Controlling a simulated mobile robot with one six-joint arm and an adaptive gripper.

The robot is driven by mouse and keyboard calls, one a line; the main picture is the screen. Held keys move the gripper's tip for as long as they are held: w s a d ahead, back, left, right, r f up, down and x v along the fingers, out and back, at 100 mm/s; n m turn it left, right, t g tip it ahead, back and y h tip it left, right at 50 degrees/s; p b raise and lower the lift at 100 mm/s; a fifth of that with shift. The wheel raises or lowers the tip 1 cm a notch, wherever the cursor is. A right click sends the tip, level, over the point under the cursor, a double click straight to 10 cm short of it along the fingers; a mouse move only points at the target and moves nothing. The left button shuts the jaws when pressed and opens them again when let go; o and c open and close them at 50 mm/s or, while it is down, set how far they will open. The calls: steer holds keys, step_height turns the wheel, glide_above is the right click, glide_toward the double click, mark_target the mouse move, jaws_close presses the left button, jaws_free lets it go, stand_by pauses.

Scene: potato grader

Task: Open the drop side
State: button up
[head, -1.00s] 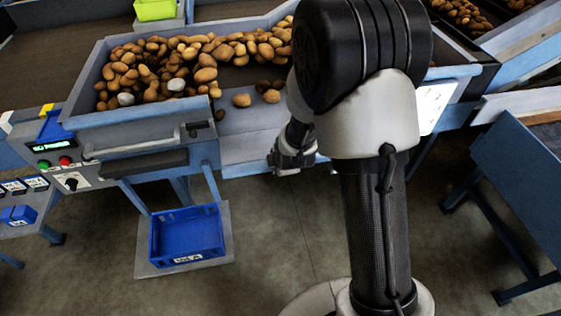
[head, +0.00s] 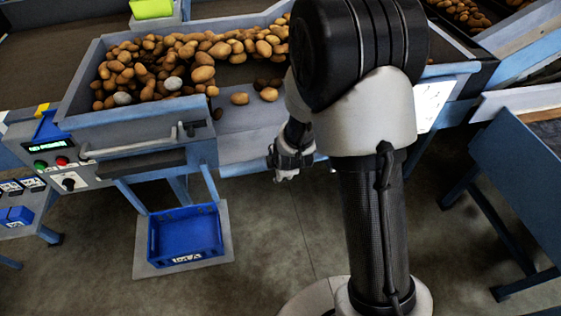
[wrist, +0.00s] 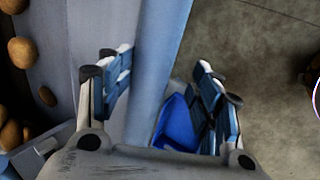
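The drop side is most likely the grey-blue front panel (head: 120,125) of the potato bed. A grey bar handle (head: 130,148) runs along it, and a small upright latch-like piece (head: 188,130) stands at its right end. My gripper (head: 283,168) is to the right of the panel, in front of the machine's edge, apart from handle and latch. In the wrist view my gripper (wrist: 162,82) has its fingers spread, with nothing held. A light blue machine edge (wrist: 155,65) shows between and below them.
Potatoes (head: 165,65) heap on the bed; two lie near its front edge. A blue crate (head: 185,235) stands on the floor below, also visible in the wrist view (wrist: 178,125). A control box (head: 55,160) is at left, a blue table (head: 520,165) at right. Floor between is clear.

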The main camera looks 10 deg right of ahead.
steer(key=v, duration=1.1)
steer(key=shift+s+r, duration=0.3)
steer(key=shift+a+r, duration=0.1)
steer(key=s+a+r+m+y, duration=0.2)
steer(key=s+r+m, duration=0.5)
steer(key=r, duration=0.2)
steer(key=s+d+r+m+g+h, duration=0.1)
steer(key=s+d+r+m, duration=0.1)
steer(key=s+m, duration=0.3)
steer(key=s+d+r+m+h, duration=0.1)
steer(key=s+r+m, duration=0.3)
steer(key=s, duration=0.6)
steer(key=shift+d+m+g, duration=0.4)
steer(key=shift+d+m, duration=0.2)
steer(key=shift+m, duration=0.4)
steer(key=shift+r, duration=0.1)
